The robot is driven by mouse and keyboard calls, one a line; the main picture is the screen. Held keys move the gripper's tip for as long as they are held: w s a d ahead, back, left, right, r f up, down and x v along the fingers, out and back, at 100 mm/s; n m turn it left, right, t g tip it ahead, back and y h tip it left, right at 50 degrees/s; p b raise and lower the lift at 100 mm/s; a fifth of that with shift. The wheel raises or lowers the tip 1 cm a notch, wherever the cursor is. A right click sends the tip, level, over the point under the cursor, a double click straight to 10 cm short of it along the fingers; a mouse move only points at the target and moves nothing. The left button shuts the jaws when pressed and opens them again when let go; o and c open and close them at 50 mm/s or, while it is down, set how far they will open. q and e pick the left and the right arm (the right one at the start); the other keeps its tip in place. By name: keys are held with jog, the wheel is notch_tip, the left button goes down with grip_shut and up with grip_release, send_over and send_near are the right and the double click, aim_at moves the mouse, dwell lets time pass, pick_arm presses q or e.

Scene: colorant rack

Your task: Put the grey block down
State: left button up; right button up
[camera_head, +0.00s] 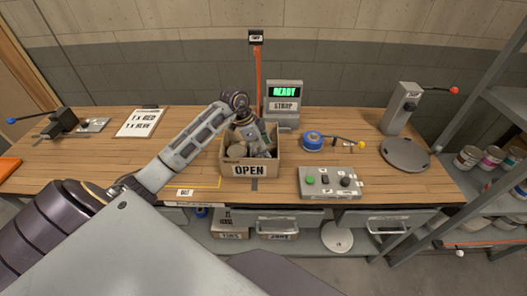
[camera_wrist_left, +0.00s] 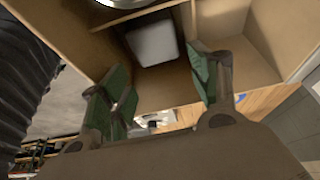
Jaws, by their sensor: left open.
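The grey block (camera_wrist_left: 153,43) sits in a compartment of the open-topped cardboard box, in the upper middle of the left wrist view. The box (camera_head: 249,170), marked OPEN, stands on the bench in the head view. My left gripper (camera_wrist_left: 157,63) is open, its two green-padded fingers apart, with the block showing beyond and between the fingertips. I see no finger closed on it. In the head view the left gripper (camera_head: 263,151) reaches down into the box, and I cannot make out the block there. My right gripper is not in view.
A round metal-rimmed thing (camera_wrist_left: 125,2) sits in a neighbouring compartment. The READY display unit (camera_head: 284,102) and a red post (camera_head: 258,72) stand behind the box. A blue roll (camera_head: 312,140) and a button panel (camera_head: 329,182) are to its right.

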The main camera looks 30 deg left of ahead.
pick_arm(q)
jog(key=v, duration=1)
jog(key=shift+r+b, duration=0.35)
jog(key=shift+r, duration=0.05)
